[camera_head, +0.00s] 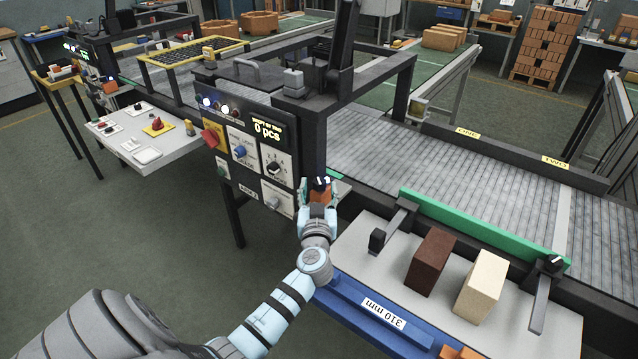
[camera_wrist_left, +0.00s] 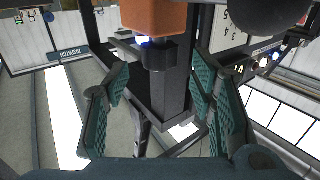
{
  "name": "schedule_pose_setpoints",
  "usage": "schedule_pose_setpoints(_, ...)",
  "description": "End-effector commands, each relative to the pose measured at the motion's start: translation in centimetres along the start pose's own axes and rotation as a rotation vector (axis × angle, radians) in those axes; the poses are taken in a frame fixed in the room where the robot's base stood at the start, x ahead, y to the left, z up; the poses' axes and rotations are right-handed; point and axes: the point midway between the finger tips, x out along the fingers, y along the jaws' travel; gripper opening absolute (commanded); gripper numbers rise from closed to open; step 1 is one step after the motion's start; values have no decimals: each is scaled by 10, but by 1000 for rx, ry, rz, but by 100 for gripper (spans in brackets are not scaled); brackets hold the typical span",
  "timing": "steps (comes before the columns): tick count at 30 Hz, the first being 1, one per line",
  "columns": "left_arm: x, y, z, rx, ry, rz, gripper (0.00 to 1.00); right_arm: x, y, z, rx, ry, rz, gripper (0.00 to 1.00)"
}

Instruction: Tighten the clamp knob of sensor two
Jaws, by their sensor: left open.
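My left gripper (camera_head: 318,195) is at the near post of the black frame over the conveyor, right of the control panel. Its teal fingers (camera_wrist_left: 160,84) are open and apart in the left wrist view. An orange block with a black knob (camera_head: 320,182) is at the fingertips in the head view. In the wrist view an orange block (camera_wrist_left: 160,16) is at the top, with a black knob (camera_wrist_left: 158,54) below it, between and beyond the fingertips. I cannot tell whether the fingers touch the knob, nor read a sensor number on it. My right gripper is not in view.
The control panel (camera_head: 247,152) with knobs and a red switch stands close to the left. A green guide rail (camera_head: 480,222) runs along the conveyor (camera_head: 500,178). A dark brown block (camera_head: 430,263) and a cream block (camera_head: 481,287) stand on the grey plate at the right.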

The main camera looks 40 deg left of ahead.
Motion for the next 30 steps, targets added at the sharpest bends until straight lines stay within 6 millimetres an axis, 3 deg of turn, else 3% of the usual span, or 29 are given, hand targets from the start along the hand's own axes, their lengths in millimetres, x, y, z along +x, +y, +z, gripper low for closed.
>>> schedule_pose_setpoints(6,24,0,0,-1,0,0,51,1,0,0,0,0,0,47)
schedule_pose_setpoints(14,26,0,1,0,-1,1,49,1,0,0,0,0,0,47)
schedule_pose_setpoints(23,25,0,1,0,-1,1,2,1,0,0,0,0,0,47)
schedule_pose_setpoints(30,26,0,1,0,-1,16,2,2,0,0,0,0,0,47)
